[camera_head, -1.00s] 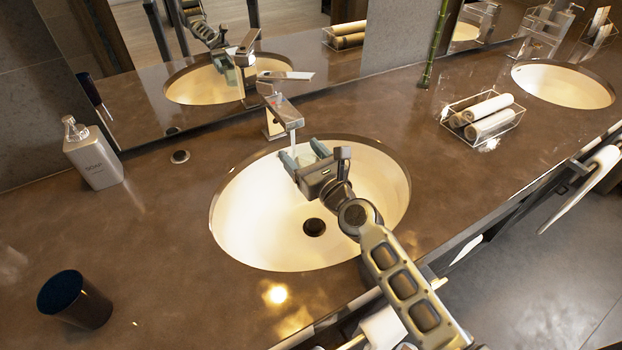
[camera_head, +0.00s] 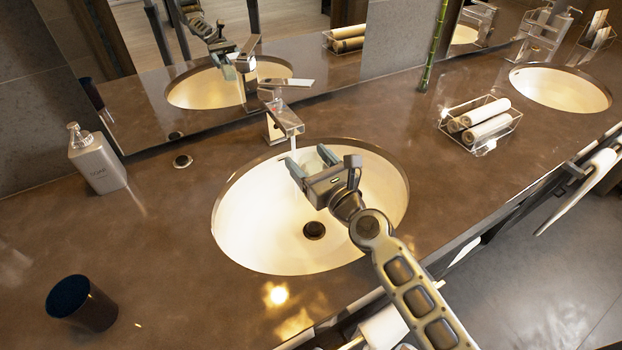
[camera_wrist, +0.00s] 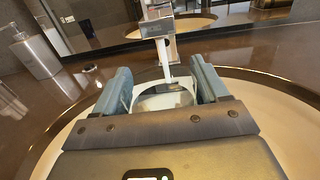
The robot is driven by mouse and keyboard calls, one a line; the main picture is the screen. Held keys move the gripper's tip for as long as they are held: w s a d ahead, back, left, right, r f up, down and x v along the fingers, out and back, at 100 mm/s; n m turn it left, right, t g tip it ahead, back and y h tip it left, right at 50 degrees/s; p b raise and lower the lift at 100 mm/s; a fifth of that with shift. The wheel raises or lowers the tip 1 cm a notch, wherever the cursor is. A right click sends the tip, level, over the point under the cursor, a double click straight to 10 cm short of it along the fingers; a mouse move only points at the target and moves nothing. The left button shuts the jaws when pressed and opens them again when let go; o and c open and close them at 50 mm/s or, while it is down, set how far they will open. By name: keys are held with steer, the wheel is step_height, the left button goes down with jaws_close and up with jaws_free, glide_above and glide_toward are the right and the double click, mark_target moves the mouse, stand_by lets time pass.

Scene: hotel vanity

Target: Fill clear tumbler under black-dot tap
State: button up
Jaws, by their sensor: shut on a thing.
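The clear tumbler (camera_wrist: 163,97) is between the two blue-grey fingers of my gripper (camera_wrist: 160,88), which is shut on it. In the head view the tumbler (camera_head: 313,160) is small and partly hidden by my gripper (camera_head: 308,162). It is over the back part of the sink basin, below the chrome tap (camera_head: 286,122). A thin stream of water (camera_wrist: 163,58) runs from the spout down toward the tumbler's mouth. The water level inside is not clear.
The oval basin (camera_head: 250,215) with its dark drain (camera_head: 314,230) surrounds my gripper. A soap bottle (camera_head: 98,163) and a dark cup (camera_head: 82,303) stand on the counter at left. A mirror (camera_head: 150,105) stands behind.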

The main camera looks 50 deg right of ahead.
step_height(320, 180, up, 6)
steer(key=s, duration=0.2)
steer(key=shift+a+r, duration=0.25)
steer(key=shift+a, duration=0.15)
stand_by(1.0)
